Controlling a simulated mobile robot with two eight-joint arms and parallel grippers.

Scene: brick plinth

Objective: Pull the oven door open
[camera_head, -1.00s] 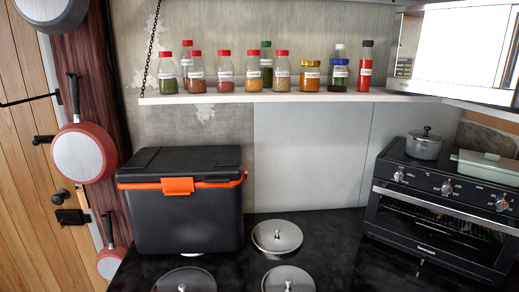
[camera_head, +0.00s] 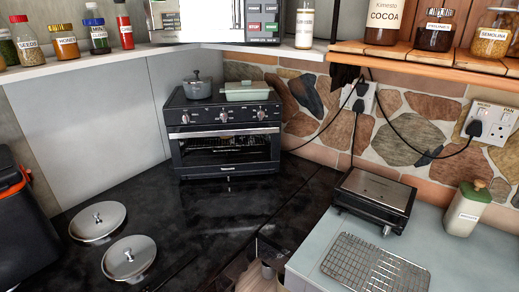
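The oven (camera_head: 178,117) is a black countertop unit in the back corner of the dark worktop, facing me. Its door (camera_head: 190,161) has a glass window with a wire rack visible behind it. A silver bar handle (camera_head: 223,132) runs across the top of the door. The door looks shut. Several knobs line the panel above the handle. Neither of my grippers shows in the head view, so their positions and states are hidden.
A grey pot (camera_head: 197,88) and a pale green dish (camera_head: 247,92) sit on the oven. Two round lids (camera_head: 97,222) (camera_head: 128,259) lie front left. A black grill (camera_head: 373,200) and wire rack (camera_head: 375,266) are at right. The worktop before the oven is clear.

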